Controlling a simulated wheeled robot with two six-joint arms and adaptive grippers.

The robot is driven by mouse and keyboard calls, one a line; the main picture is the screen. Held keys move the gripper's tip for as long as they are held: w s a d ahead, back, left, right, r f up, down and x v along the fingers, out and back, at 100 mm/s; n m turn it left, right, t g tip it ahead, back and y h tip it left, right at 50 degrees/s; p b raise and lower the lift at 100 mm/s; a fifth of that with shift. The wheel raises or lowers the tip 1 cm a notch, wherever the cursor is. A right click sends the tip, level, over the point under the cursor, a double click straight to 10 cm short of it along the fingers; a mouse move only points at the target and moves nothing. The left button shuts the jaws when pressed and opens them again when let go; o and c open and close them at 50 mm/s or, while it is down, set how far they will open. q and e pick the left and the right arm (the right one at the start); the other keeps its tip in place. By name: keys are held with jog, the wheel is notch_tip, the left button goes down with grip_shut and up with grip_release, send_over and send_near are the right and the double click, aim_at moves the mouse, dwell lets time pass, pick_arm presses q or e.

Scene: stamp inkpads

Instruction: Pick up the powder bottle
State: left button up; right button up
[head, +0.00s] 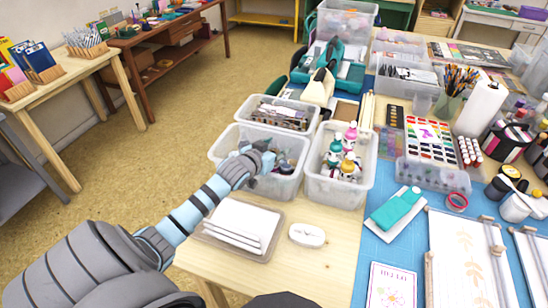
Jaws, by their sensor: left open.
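My left gripper (264,164) reaches in from the left over a clear plastic bin (222,150) and is open, with its fingers at the bin's inside. Dark small bottles (284,167) lie in this bin beside the fingers, partly hidden by the gripper. A second clear bin (335,192) to the right holds several bottles with pink, teal and yellow parts (349,138). I cannot tell which bottle is the powder bottle. Nothing is seen held in the gripper. My right gripper is not in view.
A tray of white sheets (240,224) and a white oval object (307,235) stand in front of the bins. Another bin (280,112) is behind. A teal stamp pad (396,209), a paint set (431,138) and a paper roll (481,107) crowd the right. Bare wood shows at front.

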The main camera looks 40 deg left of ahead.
pick_arm(q)
jog(key=shift+x, duration=1.25)
jog(key=shift+s, duration=0.1)
grip_shut()
